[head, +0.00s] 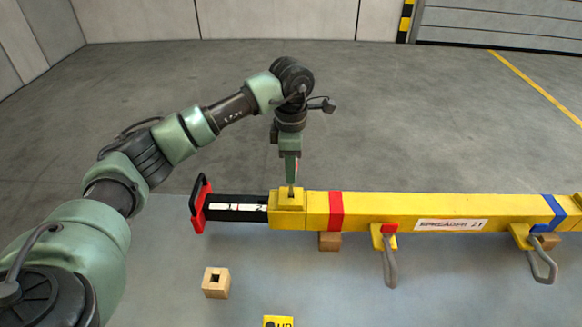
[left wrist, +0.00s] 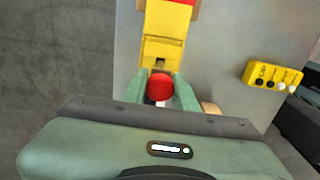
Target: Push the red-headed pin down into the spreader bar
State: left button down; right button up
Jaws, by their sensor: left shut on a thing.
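The yellow spreader bar (head: 380,205) lies across the right half of the head view, with a raised collar (head: 288,198) at its left end. A black inner beam (head: 235,208) with a white strip sticks out of that end. My left gripper (head: 291,180) points straight down just above the collar. It is shut on the red-headed pin, whose red head (left wrist: 160,87) shows between the green fingers in the left wrist view. A short grey piece shows between fingertips and collar. I cannot tell how deep the pin sits. My right gripper is not in view.
A red and black end piece (head: 201,204) caps the inner beam. A wooden block with a square hole (head: 216,283) stands in front. Grey shackles (head: 390,262) hang from the bar. A yellow button box (left wrist: 273,77) lies to the side. The floor behind is clear.

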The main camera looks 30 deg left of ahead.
aim_at(291, 196)
pick_arm(q)
jog(key=shift+f+b, duration=0.3)
jog(key=shift+f, duration=0.2)
jog(key=shift+f+b, duration=1.1)
jog(key=shift+f, duration=0.4)
jog(key=shift+f+b, duration=1.15)
jog(key=shift+f, duration=0.4)
jog(key=c, duration=1)
grip_release()
jog(key=shift+c, duration=0.2)
jog(key=shift+f, duration=0.15)
jog(key=shift+s, duration=0.1)
